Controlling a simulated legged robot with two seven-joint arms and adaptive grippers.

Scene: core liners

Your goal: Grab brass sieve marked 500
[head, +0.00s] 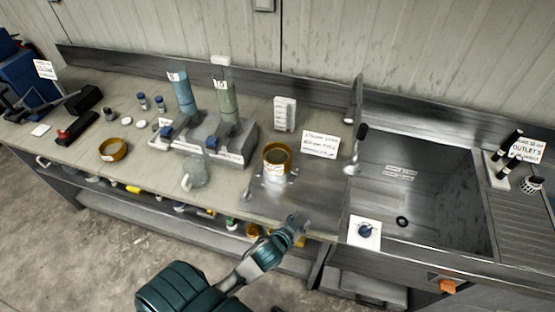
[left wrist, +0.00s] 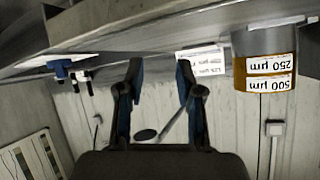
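A stack of brass sieves (head: 277,158) stands on a grey metal base on the bench, left of the sink. In the left wrist view, which is upside down, the stack (left wrist: 266,92) is at the right edge. Its labels read 250 µm and 500 µm; the 500 label is lower in that picture, so the 500 sieve is the upper one. My left gripper (head: 297,226) is at the bench's front edge, in front and slightly right of the stack, apart from it. Its fingers (left wrist: 160,72) are open with nothing between them. My right gripper is not in view.
Another brass ring (head: 113,149) lies far left. A glass jug (head: 196,172) and a grey stand with two cylinders (head: 210,137) are left of the stack. A printed card (head: 320,145) stands behind right. The sink (head: 425,190) is at right.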

